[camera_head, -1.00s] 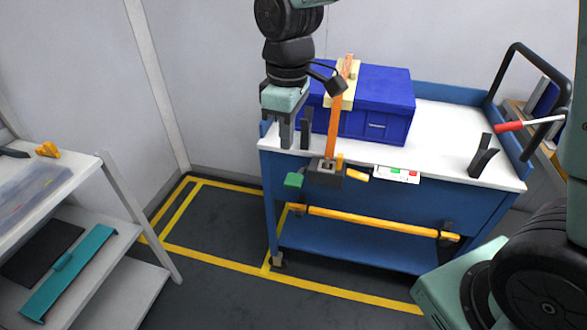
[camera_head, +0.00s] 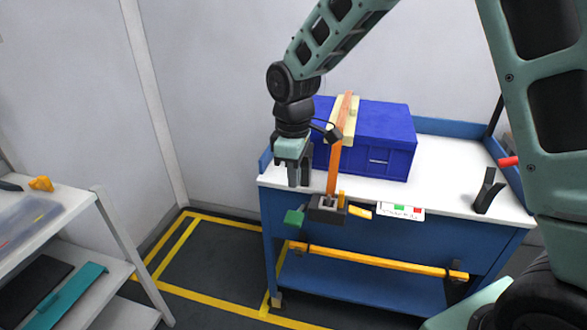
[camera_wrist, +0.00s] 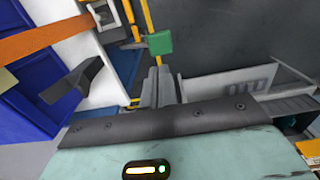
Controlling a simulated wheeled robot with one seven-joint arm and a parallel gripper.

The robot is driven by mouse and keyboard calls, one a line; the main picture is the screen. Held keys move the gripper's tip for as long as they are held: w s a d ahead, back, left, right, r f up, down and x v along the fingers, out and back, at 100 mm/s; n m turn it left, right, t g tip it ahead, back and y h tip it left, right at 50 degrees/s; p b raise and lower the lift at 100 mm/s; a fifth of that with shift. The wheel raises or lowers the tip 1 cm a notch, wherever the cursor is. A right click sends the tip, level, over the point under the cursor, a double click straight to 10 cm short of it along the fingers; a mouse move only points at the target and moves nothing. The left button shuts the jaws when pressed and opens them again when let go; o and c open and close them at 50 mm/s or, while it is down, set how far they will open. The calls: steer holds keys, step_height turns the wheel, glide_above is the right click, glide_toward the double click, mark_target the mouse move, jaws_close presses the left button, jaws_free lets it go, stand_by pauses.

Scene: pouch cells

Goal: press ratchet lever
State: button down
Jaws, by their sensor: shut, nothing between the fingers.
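An orange strap (camera_head: 340,145) runs over the blue box and down to a dark ratchet (camera_head: 326,207) at the front edge of the cart. A green lever end (camera_head: 293,217) sticks out to the left of the ratchet, and it also shows in the wrist view (camera_wrist: 160,43). My gripper (camera_head: 299,183) points down, shut and empty, above the green end and left of the strap. In the wrist view my fingertips (camera_wrist: 160,72) are together just below the green end in the picture. Whether they touch it I cannot tell.
The blue box (camera_head: 385,145) stands on the white-topped cart (camera_head: 440,190). A yellow tab (camera_head: 360,211) and a label plate (camera_head: 401,211) are on the cart's front edge. A black bracket (camera_head: 488,191) stands at right. A shelf (camera_head: 60,222) is at left.

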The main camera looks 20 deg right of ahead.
mark_target(293, 216)
step_height(293, 216, down, 10)
steer(key=shift+r, duration=0.25)
stand_by(0.4)
